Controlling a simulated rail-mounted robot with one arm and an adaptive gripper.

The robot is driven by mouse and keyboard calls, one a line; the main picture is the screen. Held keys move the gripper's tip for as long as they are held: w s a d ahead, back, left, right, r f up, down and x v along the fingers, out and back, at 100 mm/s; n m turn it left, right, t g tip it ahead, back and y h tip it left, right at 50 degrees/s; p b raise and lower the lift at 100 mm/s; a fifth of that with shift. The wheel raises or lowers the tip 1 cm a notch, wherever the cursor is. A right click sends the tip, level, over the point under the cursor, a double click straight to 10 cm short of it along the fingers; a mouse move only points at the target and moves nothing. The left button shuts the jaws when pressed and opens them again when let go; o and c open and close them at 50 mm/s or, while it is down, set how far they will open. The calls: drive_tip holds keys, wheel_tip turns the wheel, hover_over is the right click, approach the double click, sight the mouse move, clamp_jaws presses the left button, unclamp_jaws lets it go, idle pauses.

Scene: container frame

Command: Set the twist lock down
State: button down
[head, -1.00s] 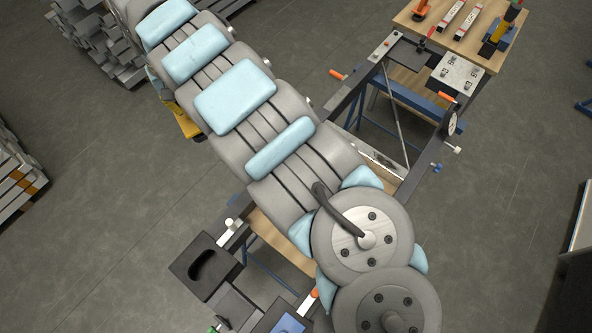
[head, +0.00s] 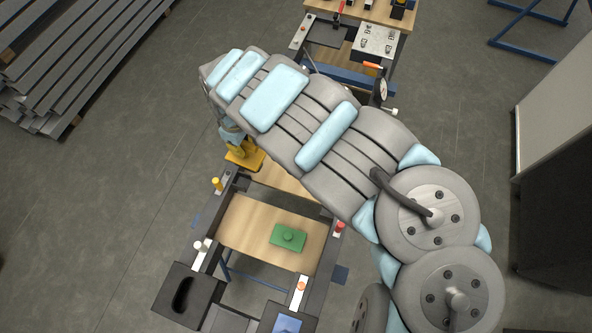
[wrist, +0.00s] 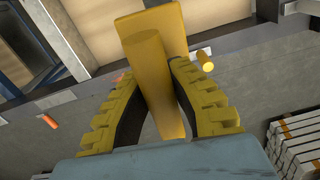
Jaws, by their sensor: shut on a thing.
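In the wrist view, my gripper (wrist: 153,78) is shut on a yellow twist lock (wrist: 158,88), which has a round bar and a flat block-like part. The ridged yellow fingers press on it from both sides. In the head view, my gripper (head: 245,155) shows as a small yellow patch beyond my arm, near the back left corner of the dark frame (head: 333,243). The twist lock cannot be told apart from the yellow fingers there. Whether it touches anything below is hidden.
A wooden board (head: 235,225) inside the frame carries a green block with a round knob (head: 288,237). Yellow, white, red and orange pegs stand on the frame's rails. A second wooden table (head: 385,10) is at the back. Metal bars (head: 60,60) are stacked at left.

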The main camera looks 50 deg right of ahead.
drive_tip(key=s+d+f, duration=0.4)
drive_tip(key=s+d, duration=0.2)
drive_tip(key=s, duration=0.1)
drive_tip(key=s+d+f, duration=0.3)
drive_tip(key=s+d, duration=0.3)
drive_tip(key=s, duration=0.1)
drive_tip(key=w+d+f+b, duration=0.4)
drive_tip(key=w+f+b, duration=0.5)
drive_tip(key=w+b, duration=0.3)
drive_tip(key=shift+w+d+n+b, duration=0.2)
drive_tip(key=shift+d+n+b, duration=0.2)
drive_tip(key=shift+b, duration=0.9)
drive_tip(key=shift+f, duration=0.1)
